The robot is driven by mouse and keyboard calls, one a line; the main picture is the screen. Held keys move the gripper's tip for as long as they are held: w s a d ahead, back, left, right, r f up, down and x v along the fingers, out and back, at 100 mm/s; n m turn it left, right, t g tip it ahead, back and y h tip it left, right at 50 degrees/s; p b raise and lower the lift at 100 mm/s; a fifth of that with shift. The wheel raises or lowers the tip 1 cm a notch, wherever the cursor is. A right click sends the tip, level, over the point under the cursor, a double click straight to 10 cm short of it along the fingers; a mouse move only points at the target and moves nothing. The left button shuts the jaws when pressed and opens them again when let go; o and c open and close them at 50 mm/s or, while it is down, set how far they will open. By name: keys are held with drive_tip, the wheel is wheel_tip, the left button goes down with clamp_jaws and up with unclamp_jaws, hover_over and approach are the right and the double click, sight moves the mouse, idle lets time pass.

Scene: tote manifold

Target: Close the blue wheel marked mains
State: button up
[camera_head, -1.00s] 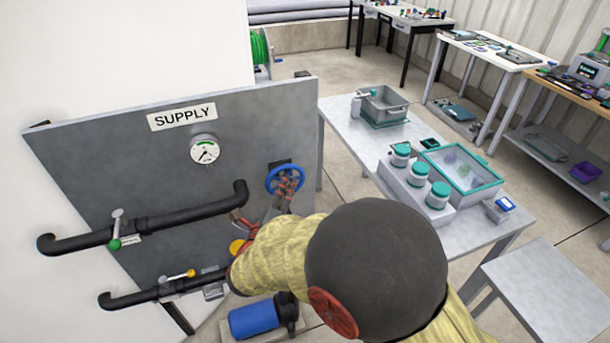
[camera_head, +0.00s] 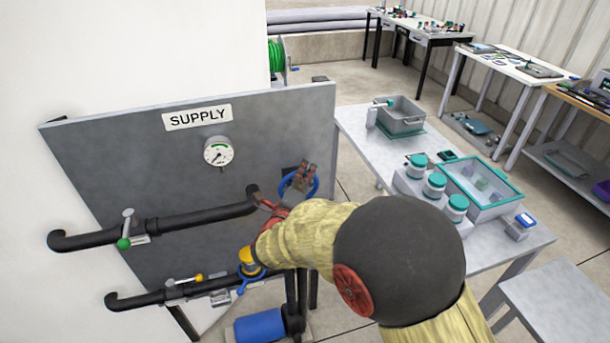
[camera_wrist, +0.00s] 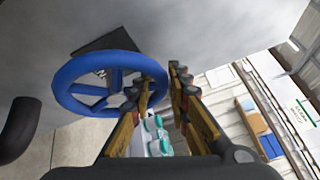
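The blue wheel (camera_head: 316,187) is on the right part of the grey SUPPLY panel, partly hidden behind my gripper (camera_head: 307,168) in the head view. In the wrist view the blue wheel (camera_wrist: 60,84) with its spokes fills the left side. My gripper (camera_wrist: 162,82) is open there, with a clear gap between its fingers. The left finger overlaps the wheel's right side and the right finger is outside the rim. The rim's right edge shows between the fingertips; I cannot tell whether they touch it. No mains marking is legible.
Black pipes (camera_head: 190,218) run across the panel, with a green-knobbed valve (camera_head: 124,243) and a yellow-handled valve (camera_head: 197,278). A gauge (camera_head: 217,152) is above. A blue cylinder (camera_head: 258,327) is low down. A table (camera_head: 362,140) stands right.

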clamp_jaws()
drive_tip(key=shift+d+m+p, duration=0.15)
drive_tip(key=shift+m+p, duration=0.15)
drive_tip(key=shift+p, duration=0.15)
